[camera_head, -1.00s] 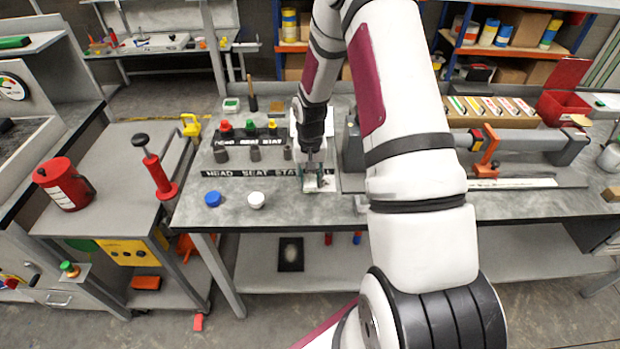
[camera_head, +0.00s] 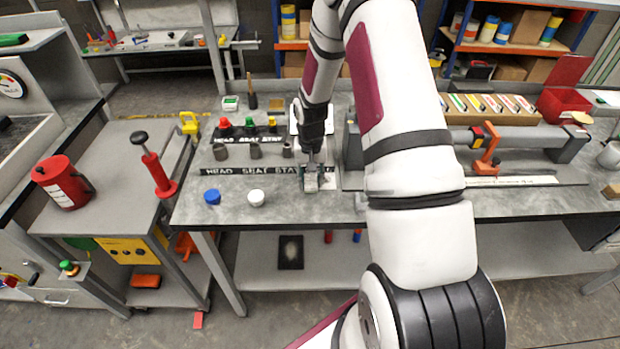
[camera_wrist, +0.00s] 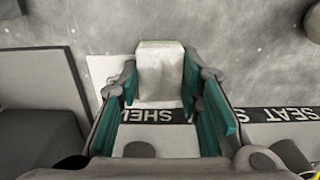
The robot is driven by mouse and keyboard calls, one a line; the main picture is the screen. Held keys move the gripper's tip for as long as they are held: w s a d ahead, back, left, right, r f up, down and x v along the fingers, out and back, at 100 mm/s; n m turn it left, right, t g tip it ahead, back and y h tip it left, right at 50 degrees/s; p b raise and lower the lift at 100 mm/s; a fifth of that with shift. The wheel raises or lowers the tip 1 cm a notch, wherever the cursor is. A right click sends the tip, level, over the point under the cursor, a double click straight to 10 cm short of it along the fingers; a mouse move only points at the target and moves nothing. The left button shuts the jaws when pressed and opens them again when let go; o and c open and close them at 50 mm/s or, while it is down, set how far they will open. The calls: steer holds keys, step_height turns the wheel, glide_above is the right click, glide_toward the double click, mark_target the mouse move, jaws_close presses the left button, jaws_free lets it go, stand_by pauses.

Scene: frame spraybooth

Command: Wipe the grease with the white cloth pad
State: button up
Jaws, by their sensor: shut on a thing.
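My gripper (camera_head: 311,184) is low over the workbench, beside the strip with white lettering. In the wrist view its teal fingers (camera_wrist: 160,88) are shut on the white cloth pad (camera_wrist: 160,62), which sticks out beyond the fingertips. The pad is close to the bench top; I cannot tell whether it touches. A pale flat patch (camera_wrist: 103,72) lies on the bench beside the pad. I cannot make out the grease clearly; the pad and gripper may cover it.
A blue cap (camera_head: 212,197) and a white cap (camera_head: 256,197) stand near the bench's front edge. Grey cylinders (camera_head: 255,152) stand behind the lettered strip. A long clamp fixture (camera_head: 520,142) is to the right. The bench front (camera_head: 285,208) between caps and gripper is bare.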

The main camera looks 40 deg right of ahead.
mark_target(331, 186)
steer(key=shift+s+d+r+p, duration=0.1)
steer(key=shift+s+d+p, duration=0.1)
steer(key=shift+s+d, duration=0.3)
steer(key=shift+s+d+r+p, duration=0.15)
steer(key=shift+s+d, duration=0.15)
steer(key=shift+d, duration=0.35)
steer(key=shift+f, duration=0.15)
steer(key=shift+d, duration=0.15)
steer(key=shift+s+d+f, duration=0.1)
steer(key=shift+s+d, duration=0.75)
steer(key=shift+d, duration=0.25)
steer(key=shift+w+a, duration=0.45)
steer(key=shift+a, duration=0.2)
steer(key=shift+w+a, duration=0.45)
steer(key=shift+a, duration=0.2)
